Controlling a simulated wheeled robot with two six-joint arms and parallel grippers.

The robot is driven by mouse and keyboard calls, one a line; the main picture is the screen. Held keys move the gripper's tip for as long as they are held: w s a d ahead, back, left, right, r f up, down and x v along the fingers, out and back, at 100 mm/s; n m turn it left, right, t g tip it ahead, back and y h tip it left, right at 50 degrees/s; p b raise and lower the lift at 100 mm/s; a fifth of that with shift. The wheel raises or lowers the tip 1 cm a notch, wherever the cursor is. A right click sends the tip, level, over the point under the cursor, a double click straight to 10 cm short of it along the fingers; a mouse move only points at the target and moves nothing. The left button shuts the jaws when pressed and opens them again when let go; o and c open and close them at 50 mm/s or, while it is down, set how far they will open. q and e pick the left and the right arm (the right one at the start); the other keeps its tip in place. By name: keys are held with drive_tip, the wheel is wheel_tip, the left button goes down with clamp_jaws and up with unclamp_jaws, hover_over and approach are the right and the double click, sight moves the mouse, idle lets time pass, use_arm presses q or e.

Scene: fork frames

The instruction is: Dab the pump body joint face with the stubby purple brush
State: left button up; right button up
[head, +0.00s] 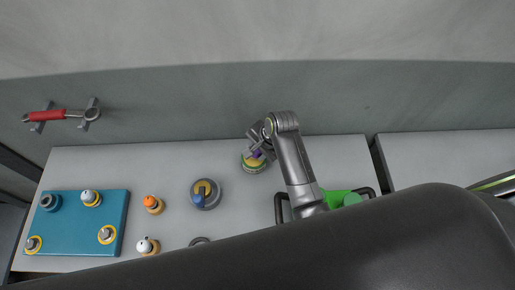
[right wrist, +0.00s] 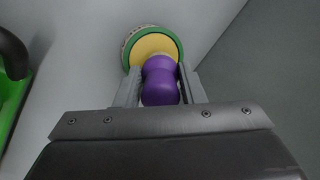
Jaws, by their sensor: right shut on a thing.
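My right gripper (head: 257,146) is shut on the stubby purple brush (head: 256,154). In the right wrist view the purple handle (right wrist: 160,82) sits between the two fingers. The brush is over a round thing with a yellow top and green rim (right wrist: 152,45), which also shows in the head view (head: 247,165). The brush tip is hidden, so I cannot tell whether it touches the yellow top. A round grey body with a yellow face and a blue part (head: 205,194) stands to the left. I cannot tell which round thing is the pump body. My left gripper is not in view.
A teal board (head: 75,235) with several small fittings lies at the left. An orange-topped piece (head: 151,202) and a white-topped piece (head: 147,246) stand beside it. A green thing with black handles (head: 336,198) is at the right. A red-handled tool (head: 48,115) hangs on the wall.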

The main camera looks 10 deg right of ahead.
drive_tip(key=shift+f, duration=0.6)
idle(0.4)
drive_tip(key=shift+f, duration=0.1)
idle(1.4)
drive_tip(key=shift+r, duration=3.6)
